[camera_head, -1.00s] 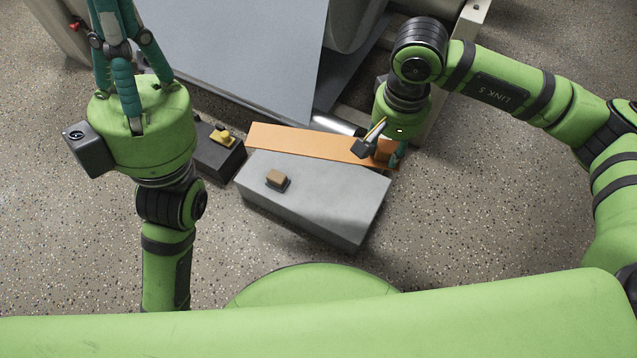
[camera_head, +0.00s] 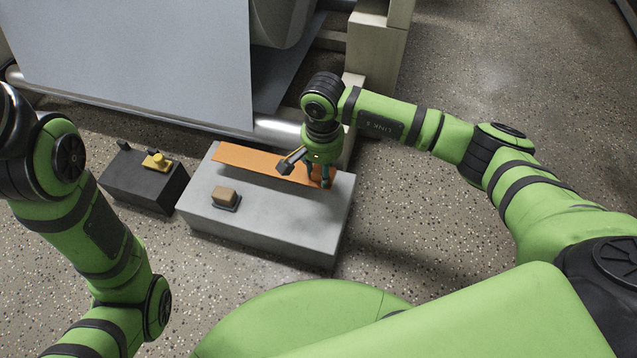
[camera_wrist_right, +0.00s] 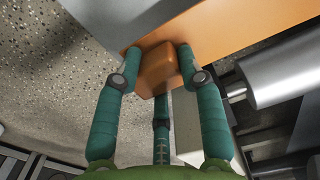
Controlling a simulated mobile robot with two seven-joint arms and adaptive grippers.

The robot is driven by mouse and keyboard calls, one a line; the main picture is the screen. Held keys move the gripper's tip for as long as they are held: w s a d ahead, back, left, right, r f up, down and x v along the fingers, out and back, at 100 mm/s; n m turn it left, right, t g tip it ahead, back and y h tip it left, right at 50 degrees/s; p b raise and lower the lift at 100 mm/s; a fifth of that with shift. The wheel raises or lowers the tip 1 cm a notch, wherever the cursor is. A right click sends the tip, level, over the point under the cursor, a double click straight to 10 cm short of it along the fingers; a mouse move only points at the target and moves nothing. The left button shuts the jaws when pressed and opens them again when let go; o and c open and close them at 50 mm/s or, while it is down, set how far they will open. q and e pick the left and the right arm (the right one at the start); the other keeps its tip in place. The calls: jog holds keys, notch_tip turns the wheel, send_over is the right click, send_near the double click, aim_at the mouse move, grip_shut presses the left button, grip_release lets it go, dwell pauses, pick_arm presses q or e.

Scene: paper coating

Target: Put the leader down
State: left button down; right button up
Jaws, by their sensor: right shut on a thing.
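The leader is a long flat orange strip (camera_head: 248,161) lying over the back part of the grey block (camera_head: 265,225). I cannot tell whether it rests on the block or hangs slightly above it. My right gripper (camera_head: 321,182) is at the strip's right end. In the right wrist view my right gripper's fingers (camera_wrist_right: 160,70) are closed around an orange block-like grip (camera_wrist_right: 157,66) at the end of the strip (camera_wrist_right: 230,25). My left arm shows at the left edge of the head view, but its gripper is out of the picture.
A small brown block on a dark base (camera_head: 225,197) stands on the grey block's left part. A dark box (camera_head: 145,185) with a yellow item (camera_head: 157,161) on it stands to the left. Behind are a metal roller (camera_head: 277,131) and a large grey sheet (camera_head: 140,60). Speckled floor is clear at right.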

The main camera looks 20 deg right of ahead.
jog(key=shift+w+d+f, duration=0.1)
jog(key=shift+w+f, duration=0.35)
jog(key=shift+w, duration=0.2)
notch_tip(320, 180, down, 4)
jog(key=b, duration=0.3)
jog(key=shift+b, duration=0.3)
jog(key=shift+r, duration=0.1)
jog(key=o, duration=1.2)
